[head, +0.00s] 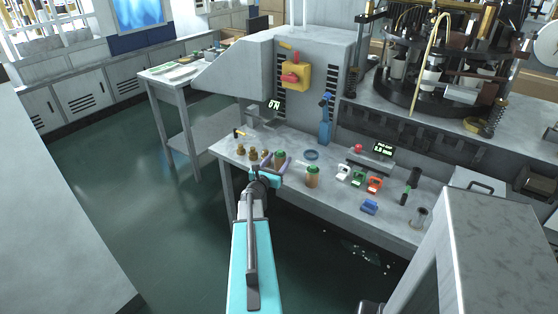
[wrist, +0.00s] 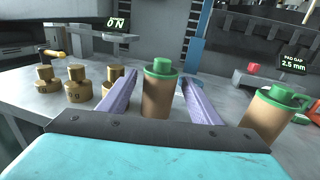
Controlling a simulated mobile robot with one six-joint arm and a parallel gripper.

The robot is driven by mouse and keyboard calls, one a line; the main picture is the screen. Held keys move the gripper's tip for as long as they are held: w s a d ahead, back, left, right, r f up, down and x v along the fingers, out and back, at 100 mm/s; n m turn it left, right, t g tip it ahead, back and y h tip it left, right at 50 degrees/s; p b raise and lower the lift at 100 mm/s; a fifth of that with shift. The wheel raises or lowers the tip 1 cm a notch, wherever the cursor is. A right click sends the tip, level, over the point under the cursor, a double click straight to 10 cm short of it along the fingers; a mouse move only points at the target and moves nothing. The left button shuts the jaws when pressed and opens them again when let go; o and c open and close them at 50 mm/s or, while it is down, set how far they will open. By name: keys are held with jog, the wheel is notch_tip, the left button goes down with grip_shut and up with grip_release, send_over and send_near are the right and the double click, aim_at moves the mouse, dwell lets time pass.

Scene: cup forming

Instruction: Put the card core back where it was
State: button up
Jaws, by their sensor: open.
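A brown, card-coloured core with a green cap (wrist: 157,98) stands upright on the bench between the two purple fingers of my gripper (wrist: 153,82). It also shows in the head view (head: 280,161), just beyond my gripper (head: 276,163). The fingers are open, one on each side of the core, with a narrow gap visible on the left. A second brown cylinder with a green cap (wrist: 264,118) stands to the right, and in the head view (head: 312,178). I cannot tell which one the task names.
Several brass weights (wrist: 77,86) stand close to the left of my fingers. A blue ring (head: 312,155), white, green and red pieces (head: 374,185), a blue block (head: 369,206) and a pad gap display (head: 383,149) are to the right on the grey bench (head: 335,200).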

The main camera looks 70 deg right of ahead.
jog(key=a+b, duration=0.2)
jog(key=a, duration=0.8)
jog(key=shift+w, duration=0.3)
jog(key=shift+a, duration=0.1)
dwell(0.5)
jog(key=w+a+f+m+y, duration=0.3)
jog(key=a+f+m, duration=0.1)
jog(key=a+f, duration=0.5)
jog(key=w+a+f+m+g+y, duration=0.1)
jog(key=w+a+f+m+y, duration=0.2)
jog(key=a+f, duration=0.6)
jog(key=w+a+f+m+y, duration=0.35)
jog(key=a+f, duration=0.35)
jog(key=a, duration=0.4)
jog(key=s+a+f+m+g+y, duration=0.1)
jog(key=s+a+f+m+y, duration=0.1)
jog(key=a, duration=1.1)
jog(key=s+a+f+m+g+y, duration=0.1)
jog(key=s+a+f, duration=0.4)
jog(key=a, duration=0.8)
jog(key=s+a+f+m+g+y, duration=0.1)
jog(key=s+a+f+m+y, duration=0.3)
jog(key=a, duration=0.9)
jog(key=shift+f+y, duration=0.45)
jog(key=shift+y, duration=0.3)
jog(key=shift+w+d, duration=0.1)
